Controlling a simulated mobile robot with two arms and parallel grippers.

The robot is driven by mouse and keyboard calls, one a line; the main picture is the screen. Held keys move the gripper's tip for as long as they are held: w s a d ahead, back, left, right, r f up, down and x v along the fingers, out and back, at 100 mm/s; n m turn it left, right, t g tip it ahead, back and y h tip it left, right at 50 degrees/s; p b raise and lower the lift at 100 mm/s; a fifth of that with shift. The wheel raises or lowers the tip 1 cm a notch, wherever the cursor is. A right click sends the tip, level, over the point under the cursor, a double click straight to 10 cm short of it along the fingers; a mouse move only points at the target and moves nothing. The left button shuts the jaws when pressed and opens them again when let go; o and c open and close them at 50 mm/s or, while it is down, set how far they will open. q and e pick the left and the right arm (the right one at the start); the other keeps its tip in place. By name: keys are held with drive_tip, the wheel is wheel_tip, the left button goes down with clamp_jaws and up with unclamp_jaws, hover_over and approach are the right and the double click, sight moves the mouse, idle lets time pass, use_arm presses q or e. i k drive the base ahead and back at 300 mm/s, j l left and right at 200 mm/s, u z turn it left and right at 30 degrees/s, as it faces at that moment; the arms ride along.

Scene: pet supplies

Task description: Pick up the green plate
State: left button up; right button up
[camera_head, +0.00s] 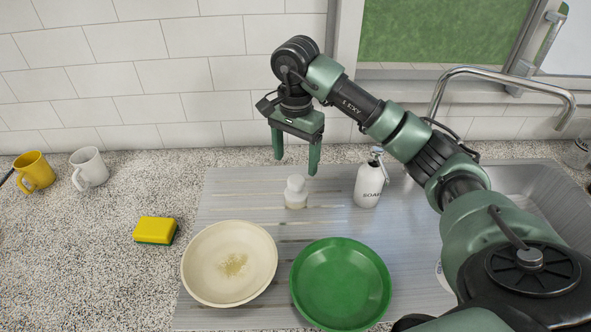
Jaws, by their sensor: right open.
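The green plate (341,283) lies on the metal drainboard at the front, right of the cream plate. It looks empty and is fully in view apart from its lowest edge near the frame bottom. My right gripper (296,168) hangs above the back of the drainboard, pointing down, with its two green fingers apart and nothing between them. It is well behind and above the green plate, not touching it. My left gripper is not in view.
A cream plate (230,262) with a crumbly stain lies beside the green plate. A small white bottle (296,192) and a soap bottle (368,184) stand behind. A yellow sponge (155,231) and two mugs, yellow (36,171) and white (90,167), are left. A faucet (500,78) and sink are right.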

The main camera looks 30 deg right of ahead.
sight(338, 284)
drive_tip(key=k+j, duration=1.2)
drive_tip(key=k, duration=0.1)
